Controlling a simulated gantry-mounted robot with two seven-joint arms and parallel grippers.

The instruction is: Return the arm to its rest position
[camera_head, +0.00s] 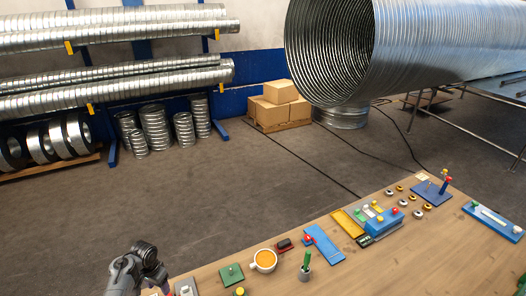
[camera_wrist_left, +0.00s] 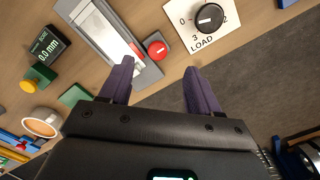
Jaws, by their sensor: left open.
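My left arm (camera_head: 138,268) comes in at the bottom left of the head view, beside the left end of the wooden table (camera_head: 345,270). In the left wrist view my left gripper (camera_wrist_left: 158,67) has its two purple fingers spread apart with nothing between them. The fingers hang above the table near its edge. They point toward a red button (camera_wrist_left: 157,48) on a grey panel (camera_wrist_left: 100,30) and a white LOAD card with a black dial (camera_wrist_left: 208,18). I cannot tell the exact height. My right gripper does not show.
A cup (camera_head: 264,260) with orange liquid, a green-handled holder (camera_head: 305,268), a green block (camera_head: 230,274) and blue fixtures (camera_head: 323,243) stand on the table. A large spiral duct (camera_head: 430,45) and boxes (camera_head: 280,103) are behind. The floor (camera_head: 190,200) left of the table is clear.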

